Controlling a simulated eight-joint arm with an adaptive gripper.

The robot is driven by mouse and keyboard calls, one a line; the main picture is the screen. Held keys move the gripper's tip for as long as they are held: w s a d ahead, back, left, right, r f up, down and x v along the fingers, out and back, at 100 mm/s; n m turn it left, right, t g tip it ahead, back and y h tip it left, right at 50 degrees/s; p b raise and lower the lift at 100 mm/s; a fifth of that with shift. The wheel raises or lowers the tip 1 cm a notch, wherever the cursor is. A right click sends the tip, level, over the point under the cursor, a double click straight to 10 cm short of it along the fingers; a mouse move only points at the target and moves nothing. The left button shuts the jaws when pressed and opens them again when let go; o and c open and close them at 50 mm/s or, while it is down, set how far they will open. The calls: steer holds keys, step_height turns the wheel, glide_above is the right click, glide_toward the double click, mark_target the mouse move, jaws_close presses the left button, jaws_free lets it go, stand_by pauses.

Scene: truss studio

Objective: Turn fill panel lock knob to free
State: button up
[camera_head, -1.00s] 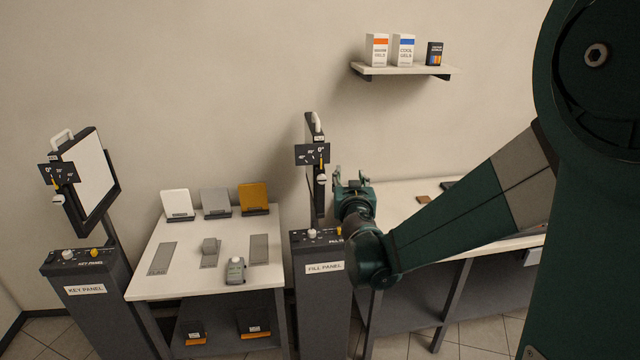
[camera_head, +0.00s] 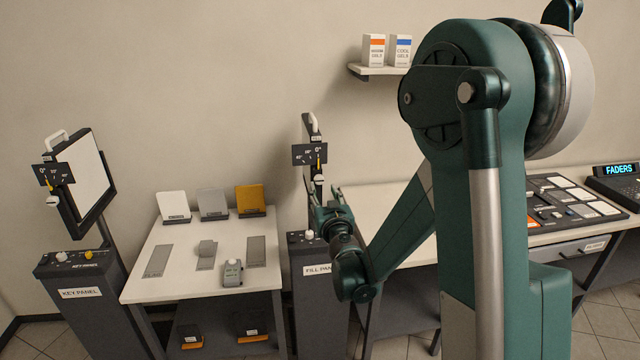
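The fill panel (camera_head: 308,136) stands edge-on on its post above the pedestal marked FILL PANEL (camera_head: 316,268). Its dark angle scale (camera_head: 302,155) has a yellow pointer near 0°. A small pale knob (camera_head: 319,178) sits just below the scale; I take it for the lock knob, but its setting is too small to read. My gripper (camera_head: 326,196) is just below and to the right of this knob, its fingers spread apart. I see nothing held between them. It hides part of the post and the pedestal top. Contact with the knob cannot be made out.
A white knob (camera_head: 309,235) shows on the pedestal top beside my gripper. The key panel (camera_head: 88,185) stands at far left. A white table (camera_head: 185,285) with coloured plates is between them. At right is a long bench (camera_head: 385,200) with a control board (camera_head: 570,200).

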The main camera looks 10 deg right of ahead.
mark_target(320, 181)
steer(key=shift+w, duration=0.1)
steer(key=shift+w, duration=3.8)
steer(key=c, duration=0.9)
